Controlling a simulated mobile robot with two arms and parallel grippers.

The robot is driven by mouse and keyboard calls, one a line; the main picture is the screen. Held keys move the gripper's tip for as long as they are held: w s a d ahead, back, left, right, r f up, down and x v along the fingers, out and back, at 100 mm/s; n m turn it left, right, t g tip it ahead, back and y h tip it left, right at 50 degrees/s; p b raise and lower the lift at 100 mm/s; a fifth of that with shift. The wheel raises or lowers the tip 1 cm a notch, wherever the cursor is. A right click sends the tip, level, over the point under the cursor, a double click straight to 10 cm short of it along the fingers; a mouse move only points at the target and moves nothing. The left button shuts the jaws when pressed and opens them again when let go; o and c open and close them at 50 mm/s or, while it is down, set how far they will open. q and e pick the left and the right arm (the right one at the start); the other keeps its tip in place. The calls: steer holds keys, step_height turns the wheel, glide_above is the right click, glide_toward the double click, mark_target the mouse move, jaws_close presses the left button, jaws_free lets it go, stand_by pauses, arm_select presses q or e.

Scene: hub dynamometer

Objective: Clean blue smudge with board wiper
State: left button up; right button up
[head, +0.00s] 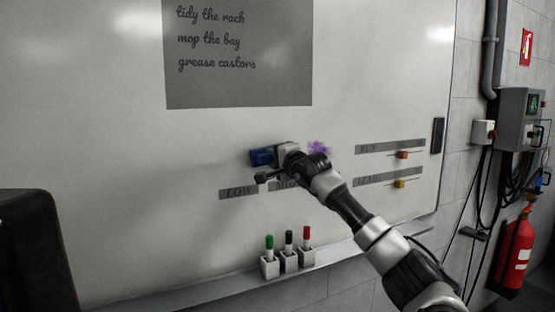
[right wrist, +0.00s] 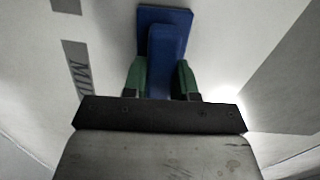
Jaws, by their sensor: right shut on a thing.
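The board wiper (head: 262,156) is blue and is up at the whiteboard (head: 120,120), above the LOW label. My right gripper (head: 283,157) is shut on the wiper's handle. In the right wrist view the blue wiper (right wrist: 165,50) sits between the green fingertips of my right gripper (right wrist: 161,78), its flat plate toward the board. I cannot tell whether the plate touches the board. No blue smudge shows; the wiper and gripper hide part of the board there. A purple smudge (head: 319,147) shows just right of my gripper. My left gripper is not in view.
A grey note sheet (head: 238,85) is above. Green, black and red markers (head: 289,243) stand in white holders on the ledge (head: 320,262). Label strips with small sliders (head: 402,155) are at right. A red extinguisher (head: 517,255) and cables hang beyond the board's right edge.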

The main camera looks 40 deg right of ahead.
mark_target(262, 160)
steer(key=shift+w+a+b, duration=0.15)
steer(key=shift+a+b, duration=0.05)
steer(key=shift+a, duration=0.45)
steer(key=shift+w+a+b, duration=0.15)
steer(key=shift+a+b, duration=0.05)
steer(key=shift+a, duration=0.4)
steer(key=shift+w+a+f+b, duration=0.1)
steer(key=shift+w+a+b, duration=0.1)
steer(key=shift+a+b, duration=0.45)
steer(key=shift+w+a, duration=0.25)
steer(key=shift+a, duration=0.95)
steer(key=shift+w+a+b, duration=0.15)
steer(key=shift+a+b, duration=0.55)
steer(key=shift+a, duration=0.05)
steer(key=shift+w+a, duration=0.25)
steer(key=shift+a, duration=0.65)
steer(key=shift+d, duration=0.1)
